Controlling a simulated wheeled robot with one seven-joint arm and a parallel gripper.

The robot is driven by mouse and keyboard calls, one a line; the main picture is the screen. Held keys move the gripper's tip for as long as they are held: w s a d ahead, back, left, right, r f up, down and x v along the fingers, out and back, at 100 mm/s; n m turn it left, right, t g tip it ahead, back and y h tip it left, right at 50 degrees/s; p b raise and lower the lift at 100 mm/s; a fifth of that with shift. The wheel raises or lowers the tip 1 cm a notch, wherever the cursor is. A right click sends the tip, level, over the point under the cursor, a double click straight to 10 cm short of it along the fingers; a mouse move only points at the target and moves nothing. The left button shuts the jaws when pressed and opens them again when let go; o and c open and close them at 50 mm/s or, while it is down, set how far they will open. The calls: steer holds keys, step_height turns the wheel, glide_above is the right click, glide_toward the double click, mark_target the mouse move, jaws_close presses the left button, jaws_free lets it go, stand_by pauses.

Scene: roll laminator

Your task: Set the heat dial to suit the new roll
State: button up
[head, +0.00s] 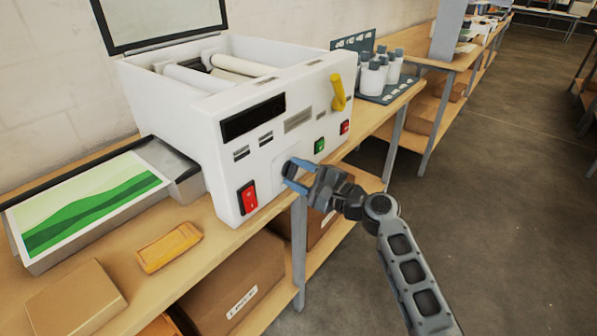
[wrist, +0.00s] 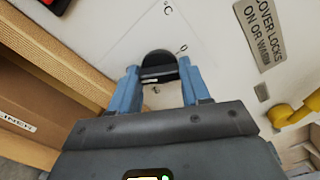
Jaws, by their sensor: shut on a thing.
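The white roll laminator (head: 195,130) stands on the wooden bench with its lid raised and pale rollers showing inside. The heat dial (wrist: 158,68) is a black round knob on its front panel, with small markings around it that are too small to read fully. My gripper (wrist: 158,85) has its blue fingers on either side of the dial and is shut on it. In the head view my gripper (head: 293,174) reaches the panel from the right, and the dial (head: 290,168) is partly hidden by the fingers.
A red rocker switch (head: 248,197) sits left of the dial; green (head: 319,146) and red (head: 344,127) buttons and a yellow lever (head: 338,92) sit right. A dark display (head: 253,117) is above. A green printed sheet (head: 85,205) lies at left. White bottles (head: 376,75) stand behind.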

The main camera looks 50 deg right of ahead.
stand_by(0.3)
steer(key=o, duration=1.1)
steer(key=shift+c, duration=0.2)
steer(key=s+b, duration=0.1)
steer(key=s, duration=0.7)
steer(key=shift+d+b, duration=0.15)
steer(key=shift+b, duration=0.2)
